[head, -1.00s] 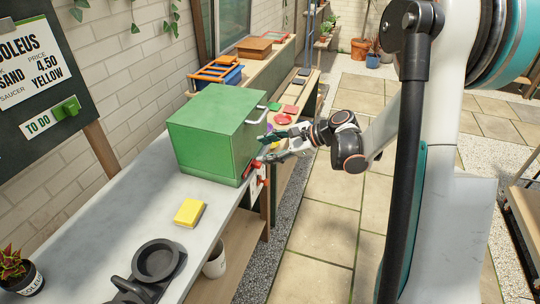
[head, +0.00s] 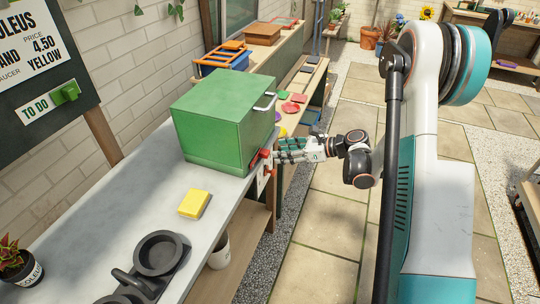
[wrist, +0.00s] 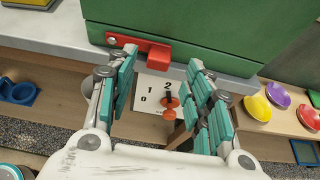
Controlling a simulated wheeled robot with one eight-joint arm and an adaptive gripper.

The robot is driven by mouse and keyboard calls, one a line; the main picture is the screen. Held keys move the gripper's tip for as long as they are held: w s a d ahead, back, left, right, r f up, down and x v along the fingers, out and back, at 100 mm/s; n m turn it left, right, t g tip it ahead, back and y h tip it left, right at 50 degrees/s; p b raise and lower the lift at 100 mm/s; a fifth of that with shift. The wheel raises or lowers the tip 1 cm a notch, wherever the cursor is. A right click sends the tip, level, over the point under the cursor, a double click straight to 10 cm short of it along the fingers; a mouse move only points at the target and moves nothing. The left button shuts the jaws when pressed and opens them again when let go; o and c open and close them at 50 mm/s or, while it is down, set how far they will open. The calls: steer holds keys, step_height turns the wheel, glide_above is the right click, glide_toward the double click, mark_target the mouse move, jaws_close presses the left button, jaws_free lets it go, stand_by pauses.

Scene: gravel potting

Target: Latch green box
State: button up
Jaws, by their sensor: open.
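The green box (head: 222,118) stands shut on the grey counter, with a metal handle (head: 264,102) on its right face. In the wrist view the box's lower front (wrist: 200,30) fills the top. A red latch (wrist: 145,52) lies across the box's bottom edge, just beyond my fingers. A white card marked 0, 1, 2 (wrist: 150,92) with an orange-red knob (wrist: 168,103) hangs below it. My gripper (wrist: 163,75) is open and empty, its teal-padded fingers on either side of the card. Whether a finger touches the latch I cannot tell.
A yellow sponge (head: 194,203) and a black holder with round rings (head: 155,262) lie on the counter in front of the box. Coloured saucers (head: 292,104) sit on the lower shelf beyond. The paved floor to the right is open.

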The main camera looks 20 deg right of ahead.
mark_target(268, 152)
steer(key=b+x, duration=0.1)
steer(key=x, duration=0.5)
steer(key=shift+d, duration=0.1)
jaws_close()
